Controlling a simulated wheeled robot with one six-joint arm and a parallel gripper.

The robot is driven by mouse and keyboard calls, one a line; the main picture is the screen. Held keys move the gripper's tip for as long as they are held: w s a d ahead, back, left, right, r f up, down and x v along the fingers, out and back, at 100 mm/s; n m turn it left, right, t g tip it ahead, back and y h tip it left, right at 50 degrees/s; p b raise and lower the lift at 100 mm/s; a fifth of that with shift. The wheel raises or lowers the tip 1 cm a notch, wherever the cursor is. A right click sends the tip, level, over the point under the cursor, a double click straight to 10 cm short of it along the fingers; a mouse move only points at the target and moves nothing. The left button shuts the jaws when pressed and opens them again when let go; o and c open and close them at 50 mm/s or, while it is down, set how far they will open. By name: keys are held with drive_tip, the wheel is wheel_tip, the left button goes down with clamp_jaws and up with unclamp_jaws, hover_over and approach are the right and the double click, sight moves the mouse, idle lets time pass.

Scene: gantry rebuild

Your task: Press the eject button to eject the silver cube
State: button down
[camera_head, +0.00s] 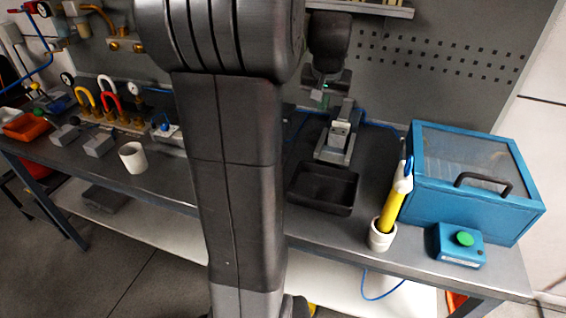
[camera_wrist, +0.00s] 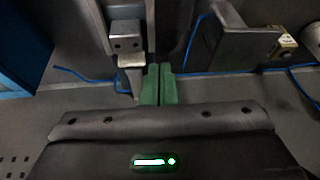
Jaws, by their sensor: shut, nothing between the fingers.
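My gripper (camera_head: 322,97) hangs over the back of the bench, above a grey metal fixture (camera_head: 334,150). In the wrist view my gripper (camera_wrist: 159,84) has its two green fingers together with nothing between them. A silver block (camera_wrist: 127,37) with small dark holes is close beside the fingers in the wrist view; I cannot tell whether they touch it. I cannot tell whether this block is the silver cube. No button marked as eject can be made out. A green button (camera_head: 464,239) sits on a blue box (camera_head: 459,255) at the right front, well away from my gripper.
A black tray (camera_head: 322,207) lies in front of the fixture. A blue cabinet (camera_head: 470,205) with a clear lid and a white cup (camera_head: 382,237) holding a yellow tool stand at right. A white mug (camera_head: 133,158) stands at left. My arm hides the middle of the bench.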

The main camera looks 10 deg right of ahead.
drive_tip(key=w+a+f+n+y+p, duration=0.1)
drive_tip(key=w+a+n+y, duration=0.1)
drive_tip(key=a, duration=1.1)
drive_tip(key=w+a+f+n+y+p, duration=0.1)
drive_tip(key=w+a+n+y, duration=0.1)
drive_tip(key=a, duration=1.2)
drive_tip(key=w+a+f+n+t+y+p, duration=0.1)
drive_tip(key=w+a+n+y, duration=0.1)
drive_tip(key=a, duration=1.1)
drive_tip(key=w+y, duration=0.1)
drive_tip(key=y, duration=0.1)
drive_tip(key=shift+a+n+y, duration=0.3)
drive_tip(key=shift+a+n, duration=0.05)
drive_tip(key=shift+n, duration=0.05)
drive_tip(key=shift+d, duration=0.1)
